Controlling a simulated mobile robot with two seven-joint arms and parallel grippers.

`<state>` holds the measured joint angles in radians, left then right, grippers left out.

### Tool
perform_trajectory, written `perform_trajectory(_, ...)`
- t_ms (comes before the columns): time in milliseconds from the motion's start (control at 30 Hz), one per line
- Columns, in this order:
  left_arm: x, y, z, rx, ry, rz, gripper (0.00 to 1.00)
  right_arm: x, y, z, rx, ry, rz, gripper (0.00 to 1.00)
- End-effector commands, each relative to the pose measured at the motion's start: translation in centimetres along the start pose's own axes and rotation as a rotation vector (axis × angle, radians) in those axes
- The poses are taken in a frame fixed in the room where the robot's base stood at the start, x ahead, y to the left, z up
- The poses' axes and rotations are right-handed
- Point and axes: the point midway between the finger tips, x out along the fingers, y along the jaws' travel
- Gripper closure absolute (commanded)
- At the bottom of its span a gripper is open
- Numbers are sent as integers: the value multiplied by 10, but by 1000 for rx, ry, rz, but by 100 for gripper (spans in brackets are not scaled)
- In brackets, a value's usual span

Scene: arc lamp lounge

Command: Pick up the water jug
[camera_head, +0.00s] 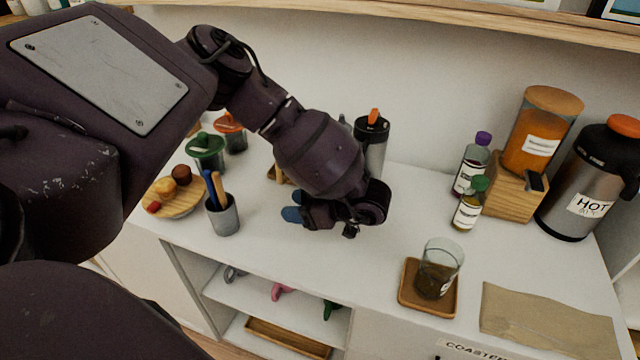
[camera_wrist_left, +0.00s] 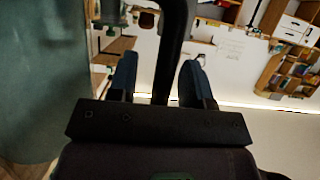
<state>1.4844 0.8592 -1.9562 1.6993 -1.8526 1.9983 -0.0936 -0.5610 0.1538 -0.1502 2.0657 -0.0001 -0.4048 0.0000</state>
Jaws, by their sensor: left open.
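My left gripper (camera_head: 292,214) is open over the white counter, its blue fingertips pointing left. In the left wrist view my open gripper (camera_wrist_left: 159,62) has a dark upright bar (camera_wrist_left: 174,45) showing between the fingers, perhaps a handle; I cannot tell whether it is touched. A large greenish, see-through surface (camera_wrist_left: 38,85) fills the left of that view, close by, possibly the water jug. In the head view my arm hides most of what stands behind it, and I cannot identify the jug surely. My right gripper is not in view.
A steel flask (camera_head: 373,150) with black lid stands behind my wrist. A utensil cup (camera_head: 224,216) and a round food board (camera_head: 176,203) stand left. Right are bottles (camera_head: 467,212), a HOT dispenser (camera_head: 575,185) and a glass (camera_head: 438,268) on a wooden coaster.

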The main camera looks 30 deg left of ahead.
Motion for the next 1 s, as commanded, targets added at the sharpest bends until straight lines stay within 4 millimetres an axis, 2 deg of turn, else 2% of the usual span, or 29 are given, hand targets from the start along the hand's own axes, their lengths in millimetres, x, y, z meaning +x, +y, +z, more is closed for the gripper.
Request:
perform_trajectory(33,0,0,0,0,0,0,59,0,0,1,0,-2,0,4)
perform_trajectory(300,0,0,0,0,0,0,100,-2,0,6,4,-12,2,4)
perform_trajectory(1000,0,0,0,1,0,0,100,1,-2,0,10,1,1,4)
